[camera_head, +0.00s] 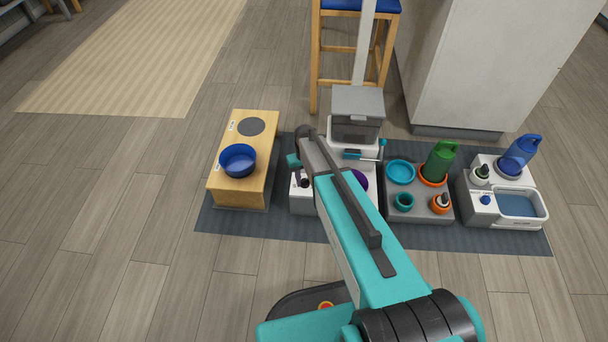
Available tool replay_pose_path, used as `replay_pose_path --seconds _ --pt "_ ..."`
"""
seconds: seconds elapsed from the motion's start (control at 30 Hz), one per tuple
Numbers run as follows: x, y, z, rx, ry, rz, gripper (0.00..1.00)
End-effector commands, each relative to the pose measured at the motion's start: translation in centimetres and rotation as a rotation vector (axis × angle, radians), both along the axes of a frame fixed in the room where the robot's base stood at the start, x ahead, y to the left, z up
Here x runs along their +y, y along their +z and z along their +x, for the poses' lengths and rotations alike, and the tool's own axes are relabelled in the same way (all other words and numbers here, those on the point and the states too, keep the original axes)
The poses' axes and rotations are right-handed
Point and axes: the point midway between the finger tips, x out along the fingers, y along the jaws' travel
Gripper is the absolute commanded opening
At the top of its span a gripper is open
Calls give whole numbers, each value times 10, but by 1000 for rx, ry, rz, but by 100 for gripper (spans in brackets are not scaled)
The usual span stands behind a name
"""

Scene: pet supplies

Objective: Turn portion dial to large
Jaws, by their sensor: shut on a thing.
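The feeder has a grey lidded hopper (358,103) on a white base (335,207), in the middle of the dark mat. My arm reaches across the feeder from the lower right and hides much of its base. My gripper (303,182) points down at the left front part of the base. It is shut on a small dark thing there, which looks to be the portion dial. The dial's marks and pointer are too small and too covered to read.
A wooden stand (226,188) with a blue bowl (238,160) is at left. A grey tray (420,215) with cups and a green bottle (439,160), and a white unit (481,213) with a blue bottle (519,154), are at right. Open floor surrounds the mat (270,225).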

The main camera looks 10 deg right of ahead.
Motion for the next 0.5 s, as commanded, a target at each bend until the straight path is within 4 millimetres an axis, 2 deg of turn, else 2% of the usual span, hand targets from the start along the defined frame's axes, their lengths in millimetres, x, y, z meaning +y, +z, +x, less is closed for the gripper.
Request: replay_pose_path --seconds 0.2,0.5 --pt "2 3 2 -4 152 4 10" --pt "2 1 2 -5 258 4 10"
